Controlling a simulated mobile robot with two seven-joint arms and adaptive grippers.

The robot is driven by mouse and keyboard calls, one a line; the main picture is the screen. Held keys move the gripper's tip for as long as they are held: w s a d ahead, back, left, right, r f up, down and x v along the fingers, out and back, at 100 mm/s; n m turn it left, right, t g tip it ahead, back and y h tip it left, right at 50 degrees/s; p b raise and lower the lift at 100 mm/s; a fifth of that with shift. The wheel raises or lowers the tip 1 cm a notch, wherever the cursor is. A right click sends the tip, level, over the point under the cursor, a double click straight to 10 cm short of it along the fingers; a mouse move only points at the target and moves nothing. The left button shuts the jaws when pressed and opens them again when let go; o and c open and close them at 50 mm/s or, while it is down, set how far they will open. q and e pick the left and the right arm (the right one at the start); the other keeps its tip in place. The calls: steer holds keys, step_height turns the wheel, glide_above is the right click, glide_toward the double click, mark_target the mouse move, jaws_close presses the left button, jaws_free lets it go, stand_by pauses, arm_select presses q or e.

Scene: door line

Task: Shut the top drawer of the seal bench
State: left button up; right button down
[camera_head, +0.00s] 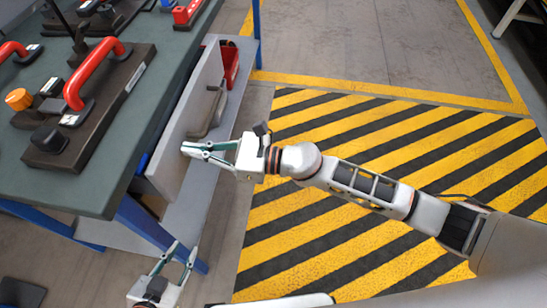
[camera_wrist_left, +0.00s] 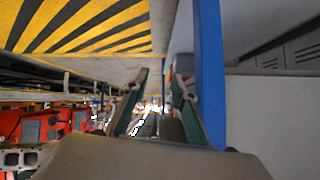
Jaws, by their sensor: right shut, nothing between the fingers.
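The seal bench (camera_head: 160,90) has a dark green top at the left of the head view. Its top drawer stands partly out, with the grey drawer front (camera_head: 178,128) apart from the bench edge and a gap behind it.
Red-handled fixtures (camera_head: 95,75) and an orange knob (camera_head: 18,99) sit on the bench top. A red bin (camera_head: 230,66) is beyond the drawer front. Blue bench legs (camera_head: 160,232) stand below. The striped floor (camera_head: 330,130) at right is free of objects.

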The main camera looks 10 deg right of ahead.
mark_target(155, 145)
steer(key=x, duration=0.8)
steer(key=shift+f+b, duration=0.1)
steer(key=shift+b, duration=0.3)
steer(key=shift+w+a, duration=0.25)
steer(key=shift+a, duration=0.5)
arm_select(q)
steer(key=shift+w+d+r, duration=0.25)
steer(key=shift+d, duration=0.15)
steer(key=shift+s+f, duration=0.1)
steer(key=shift+s, duration=0.05)
arm_select(e)
steer(key=shift+r, duration=0.2)
arm_select(q)
steer(key=shift+s+f, duration=0.1)
